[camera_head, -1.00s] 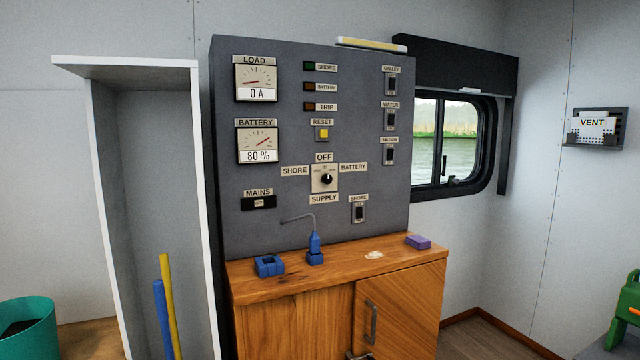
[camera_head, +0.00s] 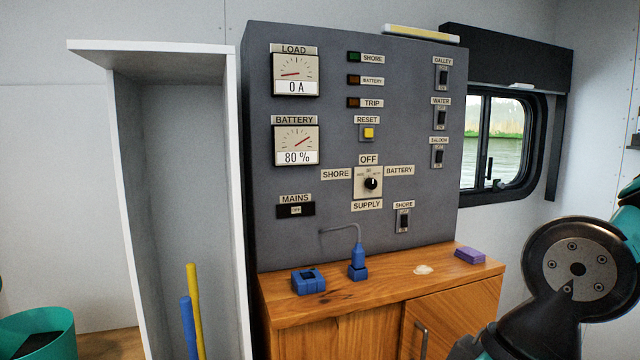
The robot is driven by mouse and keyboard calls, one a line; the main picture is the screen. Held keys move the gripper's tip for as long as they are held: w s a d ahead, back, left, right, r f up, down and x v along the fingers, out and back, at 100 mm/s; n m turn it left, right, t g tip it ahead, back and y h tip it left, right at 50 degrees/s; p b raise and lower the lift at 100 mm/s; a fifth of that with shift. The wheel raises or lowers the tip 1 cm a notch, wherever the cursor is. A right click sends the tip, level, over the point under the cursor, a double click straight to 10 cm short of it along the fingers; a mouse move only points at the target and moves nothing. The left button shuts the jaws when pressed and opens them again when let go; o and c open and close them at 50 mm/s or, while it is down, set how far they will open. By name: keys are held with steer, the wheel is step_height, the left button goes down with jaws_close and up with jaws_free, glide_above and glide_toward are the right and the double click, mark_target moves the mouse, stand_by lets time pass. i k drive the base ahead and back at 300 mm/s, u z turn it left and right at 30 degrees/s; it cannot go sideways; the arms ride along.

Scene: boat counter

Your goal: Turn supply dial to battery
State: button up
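The supply dial (camera_head: 371,184) is a small black round knob on a pale square plate, on the grey switch panel (camera_head: 345,100). The labels around it read OFF above, SHORE to the left, BATTERY (camera_head: 399,170) to the right and SUPPLY below. Its pointer mark is too small to read surely, but it seems to be near the top. My arm's dark and teal links show at the right edge, well apart from the dial. My gripper is not in view.
The panel also has gauges, indicator lights, a yellow reset button (camera_head: 368,133) and several rocker switches. Below, the wooden counter (camera_head: 325,312) bears a blue socket (camera_head: 308,281), a blue plug (camera_head: 358,262) with a cable and a purple block (camera_head: 469,255). A white open cabinet stands left.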

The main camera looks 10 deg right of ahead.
mark_target(370, 183)
steer(key=z, duration=0.1)
steer(key=i, duration=1.2)
steer(key=z, duration=0.6)
